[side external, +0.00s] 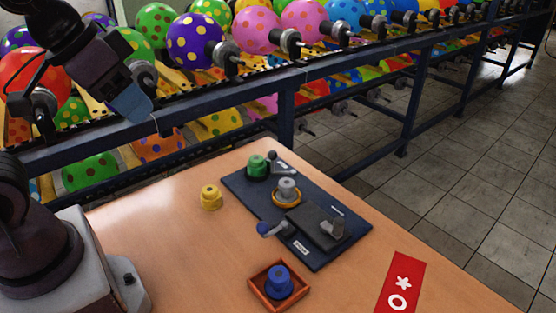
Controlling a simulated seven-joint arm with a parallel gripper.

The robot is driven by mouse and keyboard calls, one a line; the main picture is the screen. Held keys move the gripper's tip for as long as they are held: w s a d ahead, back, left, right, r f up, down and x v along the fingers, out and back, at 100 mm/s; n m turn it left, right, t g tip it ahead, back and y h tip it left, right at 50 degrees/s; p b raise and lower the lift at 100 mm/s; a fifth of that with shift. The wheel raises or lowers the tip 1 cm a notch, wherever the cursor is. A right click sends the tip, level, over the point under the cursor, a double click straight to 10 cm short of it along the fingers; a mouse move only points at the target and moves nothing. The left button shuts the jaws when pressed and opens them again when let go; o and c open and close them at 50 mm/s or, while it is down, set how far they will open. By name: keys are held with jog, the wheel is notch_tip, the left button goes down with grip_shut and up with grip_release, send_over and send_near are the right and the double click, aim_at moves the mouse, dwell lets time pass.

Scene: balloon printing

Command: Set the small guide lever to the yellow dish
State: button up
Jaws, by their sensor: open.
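A dark blue board (318,255) lies on the table. A yellow dish (286,203) is on it, with a grey knobbed piece (288,187) standing in it. A small lever with a blue end (268,229) sits at the board's left edge, below the dish in the picture. Another small grey lever (281,168) is at the board's far end beside a green knobbed piece (257,166). I cannot tell for sure which one is the guide lever. My gripper (135,112) is open at upper left, above and away from the board; its fingertips are hard to make out.
A yellow knobbed piece (210,197) stands left of the board. A blue one (279,279) sits in an orange-brown tray (302,293). A black block (312,228) is on the board. A red card (401,279) lies right. A balloon rack (400,62) stands behind the table.

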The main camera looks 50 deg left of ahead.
jog(key=shift+w+a+f+n+g, duration=0.6)
jog(key=shift+w+a+f+g, duration=0.4)
jog(key=shift+f, duration=0.2)
grip_shut()
jog(key=w+a+f+m+h, duration=0.1)
jog(key=w+a+f, duration=0.3)
jog(key=w, duration=0.5)
jog(key=w+a+f+m+h, duration=0.1)
jog(key=w+a+f+h, duration=0.1)
jog(key=w+a+f, duration=0.3)
jog(key=w+a+f+m+h, duration=0.1)
jog(key=w+a+f, duration=0.3)
jog(key=w+a, duration=0.5)
jog(key=w+m, duration=0.1)
jog(key=w, duration=0.4)
jog(key=shift+w+a+f+g+h, duration=0.15)
jog(key=shift+w+a+g+h, duration=0.15)
jog(key=shift+w+a+g, duration=0.1)
